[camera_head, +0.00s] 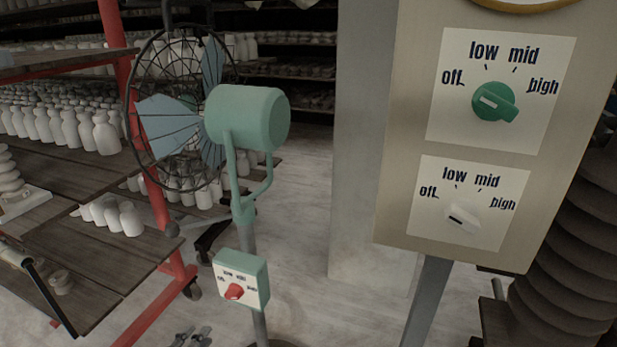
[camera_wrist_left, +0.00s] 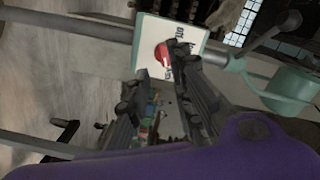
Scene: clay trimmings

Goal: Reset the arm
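My left gripper (camera_head: 192,338) shows only by its fingertips at the bottom edge of the head view, below the fan's control box (camera_head: 241,279). In the left wrist view its two dark fingers (camera_wrist_left: 158,85) stand apart with nothing held between them. The box's red knob (camera_head: 234,291) is beyond the fingertips; in the left wrist view the red knob (camera_wrist_left: 162,54) appears between and past them, and I see no grip on it. Most of my left arm is out of the head view. My right gripper is in neither view.
A green fan (camera_head: 247,118) stands on a post at centre left. A panel (camera_head: 397,120) with a green knob (camera_head: 494,101) and a white knob (camera_head: 464,219) stands at right. Wooden racks (camera_head: 85,262) with white bottles fill the left. Floor (camera_head: 300,240) is clear between fan and panel.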

